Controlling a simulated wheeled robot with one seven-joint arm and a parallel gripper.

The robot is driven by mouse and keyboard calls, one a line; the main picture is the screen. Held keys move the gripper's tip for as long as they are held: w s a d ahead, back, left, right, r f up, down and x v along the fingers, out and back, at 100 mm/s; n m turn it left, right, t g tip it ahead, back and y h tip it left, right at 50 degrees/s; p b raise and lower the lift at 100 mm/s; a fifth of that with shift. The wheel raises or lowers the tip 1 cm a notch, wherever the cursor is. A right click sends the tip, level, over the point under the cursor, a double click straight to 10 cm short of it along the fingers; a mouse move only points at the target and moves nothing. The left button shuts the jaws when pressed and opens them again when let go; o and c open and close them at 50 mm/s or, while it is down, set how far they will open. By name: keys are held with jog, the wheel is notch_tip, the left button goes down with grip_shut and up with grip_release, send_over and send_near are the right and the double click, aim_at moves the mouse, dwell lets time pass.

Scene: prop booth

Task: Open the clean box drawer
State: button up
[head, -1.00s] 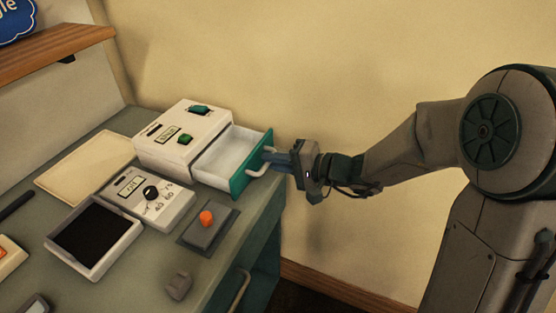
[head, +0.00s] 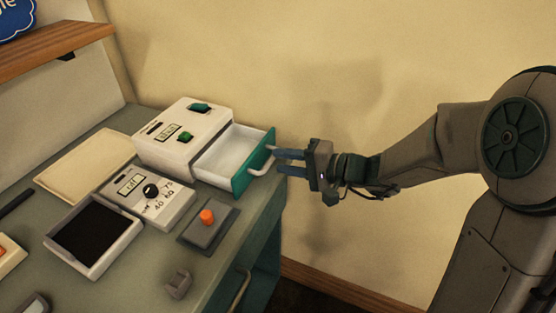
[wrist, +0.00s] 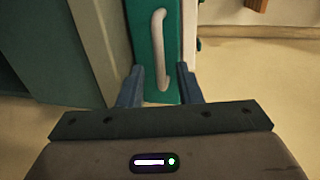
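The clean box (head: 183,137) is a white box on the desk with green knobs on top. Its drawer (head: 232,150) is pulled out to the right, showing an empty white inside and a green front with a pale handle (head: 262,160). In the wrist view the green front (wrist: 150,58) and the handle (wrist: 160,50) are ahead of my gripper. My gripper (head: 280,163) is just right of the handle, its blue fingers apart. In the wrist view my gripper (wrist: 160,88) has the lower end of the handle between its fingertips, with nothing clamped.
On the desk (head: 130,270) are a dial unit (head: 135,183), a dark tray (head: 75,265), a grey block with an orange button (head: 207,217) and a small grey piece (head: 178,284). A wooden shelf (head: 55,50) is upper left. The floor right of the desk is clear.

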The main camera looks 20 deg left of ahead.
jog(key=v, duration=1.1)
jog(key=shift+s+d+r, duration=0.1)
jog(key=shift+d, duration=0.05)
jog(key=s+d+n+g+h+p, duration=0.25)
jog(key=s+d+h+p, duration=0.25)
jog(key=s+h, duration=0.4)
jog(key=s+d+r+t+h+p, duration=0.1)
jog(key=d+r+h+p, duration=0.1)
jog(key=d, duration=0.4)
jog(key=s+d+r+m+t+h+p, duration=0.1)
jog(key=d+r+t+h, duration=0.1)
jog(key=d, duration=0.4)
jog(key=shift+s+r+h+p, duration=0.4)
jog(key=shift+r+h, duration=0.45)
jog(key=shift+h, duration=0.35)
